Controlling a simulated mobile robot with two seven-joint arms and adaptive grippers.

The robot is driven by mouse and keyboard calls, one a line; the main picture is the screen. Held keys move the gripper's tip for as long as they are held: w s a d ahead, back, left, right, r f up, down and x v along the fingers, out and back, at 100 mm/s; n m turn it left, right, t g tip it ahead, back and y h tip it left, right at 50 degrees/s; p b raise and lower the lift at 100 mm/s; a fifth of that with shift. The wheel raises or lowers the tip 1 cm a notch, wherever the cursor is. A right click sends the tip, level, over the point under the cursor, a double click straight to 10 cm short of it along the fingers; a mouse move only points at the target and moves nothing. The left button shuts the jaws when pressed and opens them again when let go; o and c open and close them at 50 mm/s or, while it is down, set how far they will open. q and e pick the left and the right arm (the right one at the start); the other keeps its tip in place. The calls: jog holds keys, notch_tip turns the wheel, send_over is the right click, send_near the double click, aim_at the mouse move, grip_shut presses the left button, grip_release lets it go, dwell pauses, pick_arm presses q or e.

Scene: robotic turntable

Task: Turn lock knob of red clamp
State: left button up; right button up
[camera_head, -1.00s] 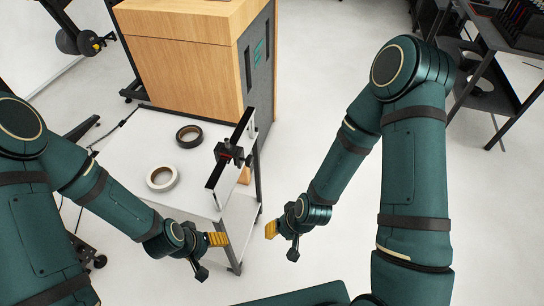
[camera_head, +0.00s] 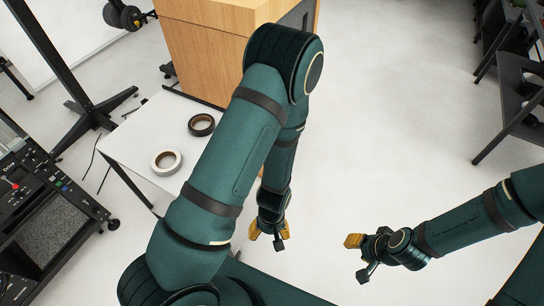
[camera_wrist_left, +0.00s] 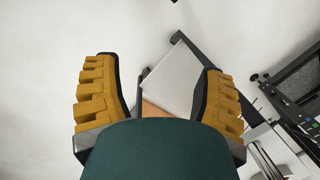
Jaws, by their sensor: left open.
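The red clamp is not visible now; my left arm covers the part of the white table (camera_head: 132,143) where it stood in the earlier head view. My left gripper (camera_head: 269,232) hangs past the table's right side in the head view, with its yellow fingers spread apart and nothing between them. The left wrist view also shows this gripper (camera_wrist_left: 157,95) open and empty, with a pale dark-edged panel beyond the fingers. My right gripper (camera_head: 356,250) is over the floor at the right, apart from the table; its finger gap is unclear.
A black tape roll (camera_head: 202,124) and a white tape roll (camera_head: 166,162) lie on the table. A wooden cabinet (camera_head: 205,50) stands behind it. Dark equipment (camera_head: 45,215) stands at the left and dark shelving (camera_head: 512,100) at the right. The floor between is clear.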

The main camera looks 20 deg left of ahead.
pick_arm(q)
jog(key=w+a+r+n+y, duration=0.2)
jog(key=a+r+n+y, duration=0.1)
jog(key=a+r+y, duration=0.15)
jog(key=w+d+r+n+t+y+p, duration=0.15)
jog(key=w+r+n, duration=0.3)
jog(key=r, duration=0.45)
jog(key=w+r+n+t+y+p, duration=0.1)
jog(key=w+r+n+y, duration=0.3)
jog(key=r, duration=0.5)
jog(key=shift+h, duration=0.6)
jog(key=x, duration=0.4)
jog(key=w+b+x, duration=0.1)
jog(key=x, duration=0.9)
jog(key=shift+w+d+f+b, duration=0.1)
jog(key=shift+w+d+b, duration=0.1)
jog(key=shift+b, duration=0.2)
jog(key=c, duration=1.2)
